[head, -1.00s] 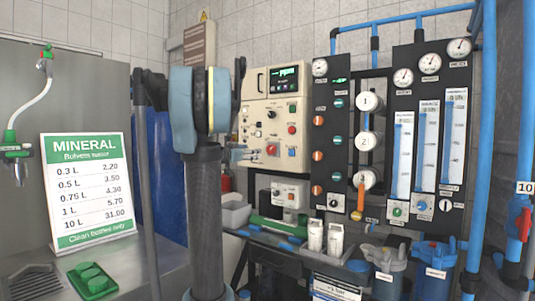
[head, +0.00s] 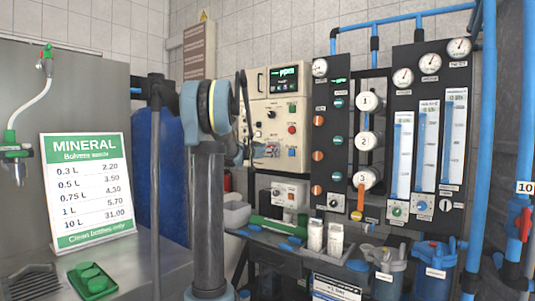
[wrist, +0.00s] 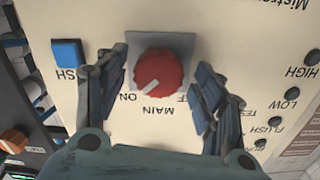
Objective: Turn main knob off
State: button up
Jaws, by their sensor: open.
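The red round main knob (wrist: 158,72) sits on a grey square plate on the cream control panel (wrist: 140,15) in the wrist view. The panel appears upside down there, with MAIN printed below the knob. The knob's white pointer line aims lower left, toward the ON label; the OFF label at right is partly hidden by a finger. My gripper (wrist: 160,80) is open, with one finger on each side of the knob and a visible gap at both sides. In the head view my gripper (head: 258,151) is at the panel and largely covers the knob.
A blue button (wrist: 67,53) lies just left of my left finger, and several small black knobs (wrist: 292,93) are to the right. In the head view, a gauge and valve board (head: 430,140) stands right of the panel. A price sign (head: 88,190) stands at left.

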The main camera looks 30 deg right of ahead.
jog(key=shift+d, duration=0.2)
jog(key=c, duration=1.1)
